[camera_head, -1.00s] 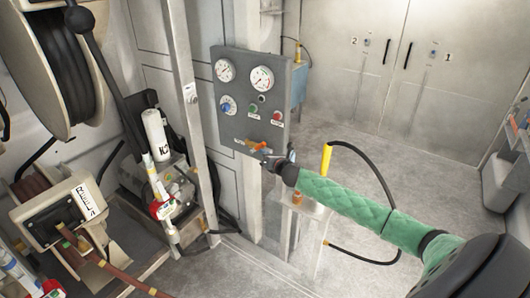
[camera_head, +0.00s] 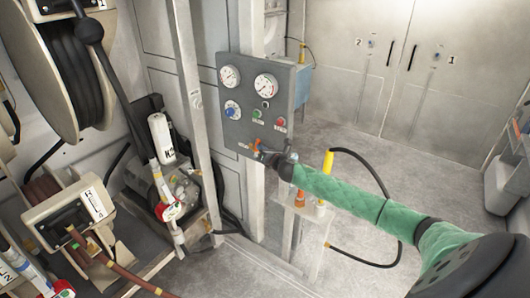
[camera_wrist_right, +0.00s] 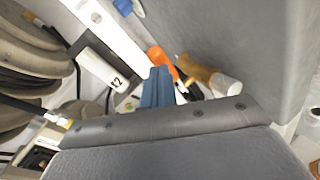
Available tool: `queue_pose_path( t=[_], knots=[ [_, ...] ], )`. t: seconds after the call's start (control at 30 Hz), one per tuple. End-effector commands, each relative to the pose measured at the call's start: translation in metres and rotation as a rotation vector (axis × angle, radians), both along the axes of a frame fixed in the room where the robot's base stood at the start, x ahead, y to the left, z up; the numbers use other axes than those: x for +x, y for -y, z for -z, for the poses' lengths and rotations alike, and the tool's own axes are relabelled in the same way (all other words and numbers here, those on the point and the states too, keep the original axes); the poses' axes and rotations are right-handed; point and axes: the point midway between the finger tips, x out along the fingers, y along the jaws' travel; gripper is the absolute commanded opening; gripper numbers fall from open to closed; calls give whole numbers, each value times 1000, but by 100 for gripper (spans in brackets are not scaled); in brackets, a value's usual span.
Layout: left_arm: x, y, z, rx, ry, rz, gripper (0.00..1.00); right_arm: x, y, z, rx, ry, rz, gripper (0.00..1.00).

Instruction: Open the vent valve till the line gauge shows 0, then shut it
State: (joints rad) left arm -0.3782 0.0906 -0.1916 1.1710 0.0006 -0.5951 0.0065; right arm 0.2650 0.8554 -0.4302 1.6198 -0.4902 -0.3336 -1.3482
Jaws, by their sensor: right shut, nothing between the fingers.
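The grey panel (camera_head: 292,95) stands left of centre in the head view. It carries two white round gauges, a left one (camera_head: 230,77) and a right one (camera_head: 265,87); their needles are too small to read surely. At its bottom edge is a valve with an orange handle (camera_head: 257,146), partly hidden by my right gripper (camera_head: 268,157). In the right wrist view the blue fingers of my right gripper (camera_wrist_right: 157,86) are shut and empty, just beside the orange handle (camera_wrist_right: 159,58). The brass valve body (camera_wrist_right: 198,71) lies to their right. My left gripper is not in view.
The panel also has a blue knob (camera_head: 233,109), a green button (camera_head: 257,114) and a red button (camera_head: 280,124). A metal post (camera_head: 187,90) and hose reels (camera_head: 75,75) stand left.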

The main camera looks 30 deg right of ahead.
Motion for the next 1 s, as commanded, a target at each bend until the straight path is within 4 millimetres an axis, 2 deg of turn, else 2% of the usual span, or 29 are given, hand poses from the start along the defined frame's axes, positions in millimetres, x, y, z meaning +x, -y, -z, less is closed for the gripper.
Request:
queue_pose_path(
  t=[0.4, 1.0],
  knots=[
    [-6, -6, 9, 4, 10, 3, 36, 16, -6, -10, 0, 0, 1, 0],
    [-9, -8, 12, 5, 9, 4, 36, 20, -7, -13, 0, 3, 1, 0]
  ],
)
